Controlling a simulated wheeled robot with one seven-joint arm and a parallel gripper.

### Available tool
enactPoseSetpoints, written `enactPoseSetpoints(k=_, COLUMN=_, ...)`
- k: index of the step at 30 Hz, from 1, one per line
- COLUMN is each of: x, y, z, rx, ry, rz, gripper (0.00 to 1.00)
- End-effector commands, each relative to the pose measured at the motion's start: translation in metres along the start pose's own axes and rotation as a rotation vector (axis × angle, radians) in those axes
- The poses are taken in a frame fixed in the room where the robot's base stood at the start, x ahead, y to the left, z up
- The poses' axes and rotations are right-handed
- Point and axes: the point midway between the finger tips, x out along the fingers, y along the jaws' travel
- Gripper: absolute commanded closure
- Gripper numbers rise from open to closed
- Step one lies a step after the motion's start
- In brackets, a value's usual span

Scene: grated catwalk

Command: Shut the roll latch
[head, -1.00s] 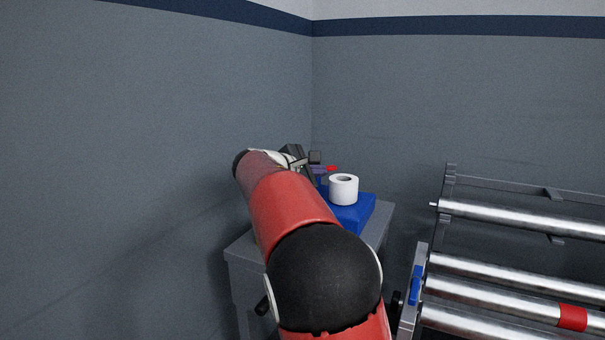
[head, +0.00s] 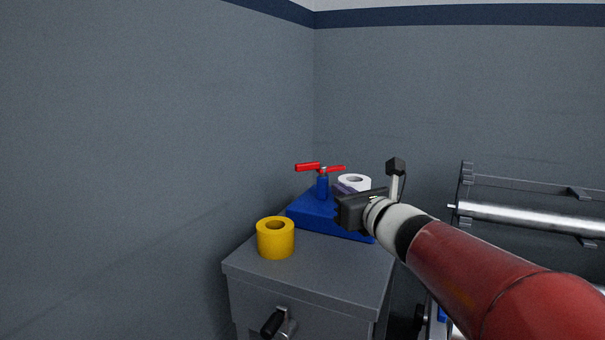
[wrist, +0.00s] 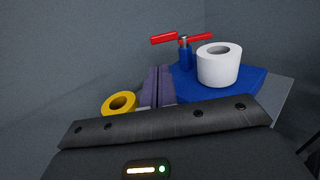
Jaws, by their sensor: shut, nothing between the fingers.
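A roller rack stands at the right in the head view, with bright metal rollers (head: 530,218). A small blue part (head: 441,313), perhaps the roll latch, shows on the rack's near side, low and mostly hidden behind my arm; I cannot tell its position. My gripper (head: 344,189) is shut and empty, up and left of that part, over the blue block on the cabinet. In the wrist view my gripper's fingers (wrist: 158,74) are together, pointing towards the cabinet top. The rack is not clearly visible there.
The grey cabinet (head: 310,272) bears a yellow roll (head: 275,238), a blue block (head: 318,216), a white roll (head: 355,183) and a red-handled blue tool (head: 322,185). A black handle (head: 272,322) sticks out from its front. Walls close the left and back.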

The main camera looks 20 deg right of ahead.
Motion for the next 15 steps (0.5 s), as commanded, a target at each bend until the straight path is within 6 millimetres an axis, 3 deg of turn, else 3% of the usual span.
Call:
enactPoseSetpoints(k=5, x=0.021, y=0.001, z=0.0, rx=-0.002, ry=0.001, rz=0.003, gripper=1.0)
enactPoseSetpoints(k=15, x=0.094, y=0.001, z=0.001, rx=-0.001, ry=0.003, rz=0.003, gripper=1.0)
